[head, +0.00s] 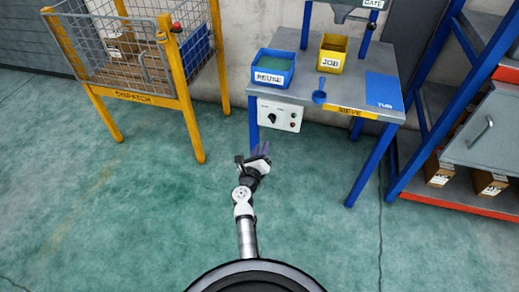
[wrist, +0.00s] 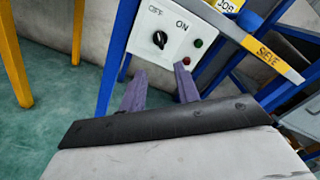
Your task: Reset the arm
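My arm reaches forward from my base over the green floor in the head view. My gripper (head: 260,149) is in front of the sieve table, low and short of the control box. In the wrist view my gripper (wrist: 160,85) shows two purple fingers standing apart with nothing between them. The white control box (head: 280,115) hangs under the table's front left edge. In the wrist view the control box (wrist: 172,43) lies just beyond the fingertips, with a black knob, OFF and ON labels, and a green and a red light.
The sieve table (head: 346,108) has blue legs and carries a blue REUSE bin (head: 272,69), a yellow JOB bin (head: 332,54), a blue scoop (head: 319,96) and a blue TUB mat (head: 384,91). A yellow DISPATCH cage (head: 148,97) stands left, shelving (head: 435,160) right. The front floor is clear.

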